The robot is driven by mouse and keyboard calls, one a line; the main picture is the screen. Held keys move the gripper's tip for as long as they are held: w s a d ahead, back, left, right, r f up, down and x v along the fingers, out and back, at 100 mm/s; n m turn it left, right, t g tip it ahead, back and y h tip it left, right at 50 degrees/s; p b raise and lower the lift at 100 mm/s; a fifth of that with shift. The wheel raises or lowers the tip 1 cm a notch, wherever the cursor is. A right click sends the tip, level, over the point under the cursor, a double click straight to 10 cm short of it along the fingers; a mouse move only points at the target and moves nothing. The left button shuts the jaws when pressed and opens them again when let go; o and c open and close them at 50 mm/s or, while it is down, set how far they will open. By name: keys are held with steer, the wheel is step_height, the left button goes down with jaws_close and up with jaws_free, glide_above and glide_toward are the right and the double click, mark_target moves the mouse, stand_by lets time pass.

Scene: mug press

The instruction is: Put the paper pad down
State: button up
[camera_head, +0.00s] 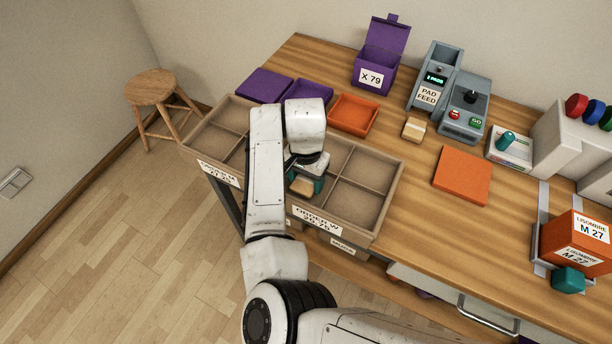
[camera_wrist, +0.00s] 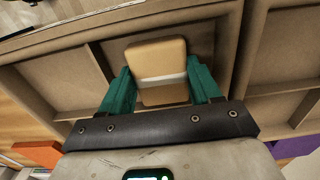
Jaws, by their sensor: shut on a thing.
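My gripper (camera_head: 307,182) has teal fingers and is low over the right divided tray (camera_head: 392,200), at its front left compartment. It is shut on a tan paper pad (camera_head: 302,187). In the wrist view the pad (camera_wrist: 157,58), with a white band, sits between the two teal fingers of my gripper (camera_wrist: 160,82), inside the outline of one compartment. I cannot tell whether the pad touches the tray floor. My arm hides part of this tray and of the left divided tray (camera_head: 212,118).
A second tan pad (camera_head: 413,128) lies before the grey pad feed machine (camera_head: 432,78). An orange tray (camera_head: 353,114), purple trays (camera_head: 264,85) and a purple box (camera_head: 379,57) stand behind.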

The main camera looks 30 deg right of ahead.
mark_target(306, 181)
steer(key=shift+f, duration=0.1)
steer(key=o, duration=1)
step_height(306, 181, up, 12)
steer(key=shift+r+b, duration=0.15)
steer(key=shift+b, duration=0.4)
